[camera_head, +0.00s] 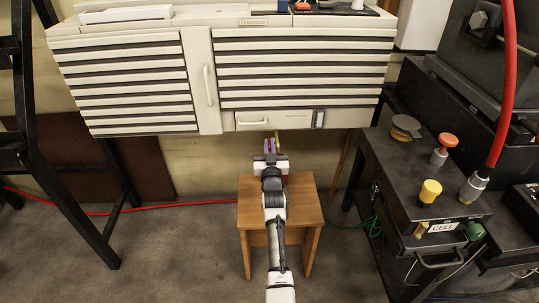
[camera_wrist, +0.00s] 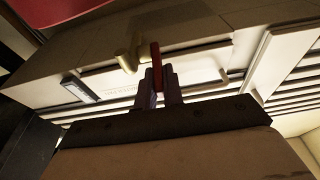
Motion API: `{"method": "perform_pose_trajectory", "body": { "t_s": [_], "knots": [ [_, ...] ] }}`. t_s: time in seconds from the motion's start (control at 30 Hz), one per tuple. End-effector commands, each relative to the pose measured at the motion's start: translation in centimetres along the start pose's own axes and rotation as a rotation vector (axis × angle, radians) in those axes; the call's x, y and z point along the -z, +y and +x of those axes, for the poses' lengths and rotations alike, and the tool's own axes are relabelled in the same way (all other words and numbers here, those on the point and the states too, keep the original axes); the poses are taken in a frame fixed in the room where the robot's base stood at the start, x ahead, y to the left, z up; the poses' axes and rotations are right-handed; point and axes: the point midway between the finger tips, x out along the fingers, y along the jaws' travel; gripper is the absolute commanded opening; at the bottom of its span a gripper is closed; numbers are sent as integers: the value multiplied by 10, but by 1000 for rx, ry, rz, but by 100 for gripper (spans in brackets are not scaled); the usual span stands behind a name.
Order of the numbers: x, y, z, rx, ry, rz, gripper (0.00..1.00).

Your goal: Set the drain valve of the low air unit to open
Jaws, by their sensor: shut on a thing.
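The pale louvred air unit (camera_head: 300,75) is on the wall, with a handled panel at its lower edge; the unit also fills the upper part of the wrist view (camera_wrist: 195,65). In the wrist view a brass-coloured valve body (camera_wrist: 127,60) sticks out from its underside, with a red lever (camera_wrist: 156,52) beside it. My gripper (camera_wrist: 159,78) is shut on the red lever, one finger on each side. In the head view my gripper (camera_head: 270,147) is just below the unit's bottom edge. There the lever is too small and covered to read its angle clearly.
A wooden stool (camera_head: 308,208) stands under my arm. A black bench (camera_head: 405,165) with yellow and red knobs and a CELL label is at the right. A black frame (camera_head: 75,205) stands at the left. A red hose (camera_head: 140,210) lies on the floor.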

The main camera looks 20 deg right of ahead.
Motion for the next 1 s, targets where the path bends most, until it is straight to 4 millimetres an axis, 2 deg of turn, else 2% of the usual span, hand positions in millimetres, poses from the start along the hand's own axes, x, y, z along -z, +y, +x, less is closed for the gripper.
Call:
{"method": "perform_pose_trajectory", "body": {
  "t_s": [0.03,0.23,0.83,0.87,1.0],
  "knots": [
    [-7,0,-1,0,20,0,0],
    [-10,0,-3,1,92,0,0],
    [-5,0,-3,0,148,-1,0],
    [-5,0,-3,0,148,-1,13],
    [-5,0,-3,0,148,0,31]
  ]
}}
